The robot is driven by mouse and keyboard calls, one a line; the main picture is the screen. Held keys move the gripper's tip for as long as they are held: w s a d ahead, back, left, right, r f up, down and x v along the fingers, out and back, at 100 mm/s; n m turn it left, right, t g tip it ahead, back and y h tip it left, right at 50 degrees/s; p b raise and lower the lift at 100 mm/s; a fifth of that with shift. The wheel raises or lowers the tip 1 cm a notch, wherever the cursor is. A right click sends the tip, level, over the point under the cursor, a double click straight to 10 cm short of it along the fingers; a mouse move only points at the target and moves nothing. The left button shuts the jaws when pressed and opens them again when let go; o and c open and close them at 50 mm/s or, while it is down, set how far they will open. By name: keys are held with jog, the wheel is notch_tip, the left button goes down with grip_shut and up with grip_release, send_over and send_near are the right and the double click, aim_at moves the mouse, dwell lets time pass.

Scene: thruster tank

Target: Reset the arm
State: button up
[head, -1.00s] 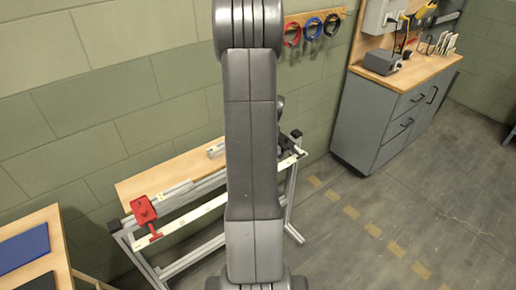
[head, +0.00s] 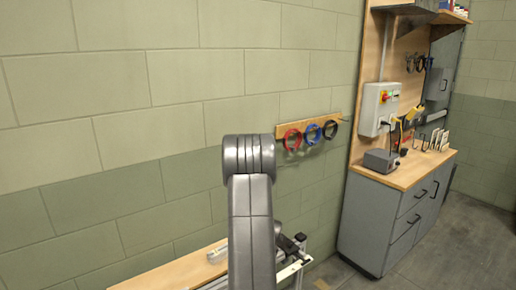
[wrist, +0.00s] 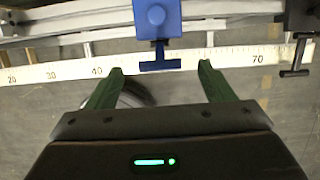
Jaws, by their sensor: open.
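My arm (head: 250,215) rises in the lower middle of the head view, its elbow in front of the wall. In the wrist view my gripper (wrist: 160,75) is open, with its two green fingers apart and nothing between them. Beyond the fingertips is a blue clamp-like part (wrist: 157,20) with a T-shaped handle, on a rail. I cannot tell whether the fingers touch anything. The gripper itself is not clear in the head view.
A dark part with a T-handle (wrist: 297,55) sits further right along the rail. In the head view, a wooden bench top (head: 165,272) shows low in front of the wall. Open floor (head: 470,230) lies right.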

jog(key=shift+p+x, duration=0.45)
jog(key=shift+x, duration=2.8)
jog(key=b+v, duration=0.2)
jog(key=v, duration=1.2)
jog(key=p+x, duration=0.2)
jog(key=x, duration=1.2)
jog(key=shift+s+d+t, duration=0.1)
jog(key=shift+s+t, duration=0.05)
jog(key=shift+t, duration=0.15)
jog(key=shift+f+y, duration=0.1)
jog(key=shift+y, duration=0.3)
jog(key=shift+s+d+f+t+y, duration=0.2)
jog(key=shift+t+y, duration=0.2)
jog(key=shift+t, duration=0.4)
jog(key=shift+s+d+f+t+y, duration=0.15)
jog(key=shift+f+t+y, duration=0.1)
jog(key=shift+t+y, duration=0.45)
